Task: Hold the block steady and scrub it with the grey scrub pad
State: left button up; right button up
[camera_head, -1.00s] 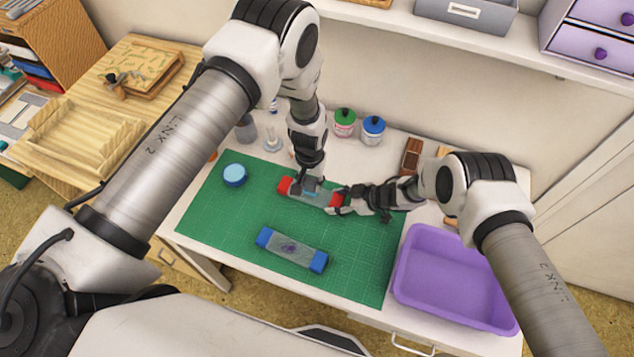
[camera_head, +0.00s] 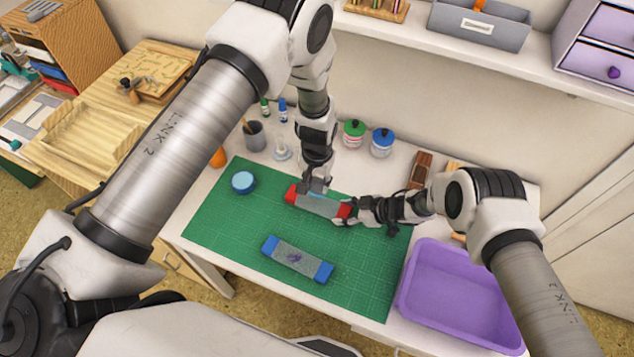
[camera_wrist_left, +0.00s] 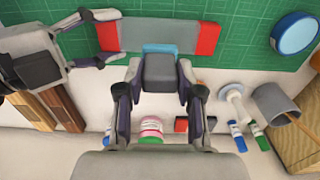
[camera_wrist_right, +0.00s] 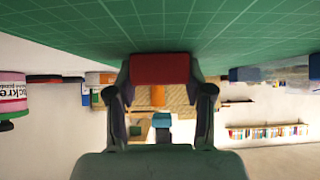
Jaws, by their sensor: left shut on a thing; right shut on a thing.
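The block (camera_head: 318,205) has a plain grey middle and red ends, and lies over the green mat. My right gripper (camera_head: 352,211) is shut on its right red end; that end (camera_wrist_right: 159,69) fills the jaws in the right wrist view. My left gripper (camera_head: 316,180) is above the block's back edge, shut on the scrub pad (camera_wrist_left: 160,73), dark grey with a light blue part. In the right wrist view the pad (camera_wrist_right: 161,120) shows beyond the red end, with a gap between them. The block's middle is uncovered in the left wrist view (camera_wrist_left: 155,38).
A second block (camera_head: 297,258) with blue ends and a purple smudge lies in front on the mat (camera_head: 225,215). A light blue round tin (camera_head: 243,182) is at the mat's left. A purple tray (camera_head: 455,330) stands right. Jars (camera_head: 382,142) and a grey cup (camera_head: 255,135) stand behind.

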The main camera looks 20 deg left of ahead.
jog(key=o, duration=1.2)
jog(key=shift+c, duration=0.2)
jog(key=v, duration=1.2)
pick_arm(q)
jog(key=shift+a, duration=0.1)
pick_arm(e)
jog(key=shift+a, duration=0.1)
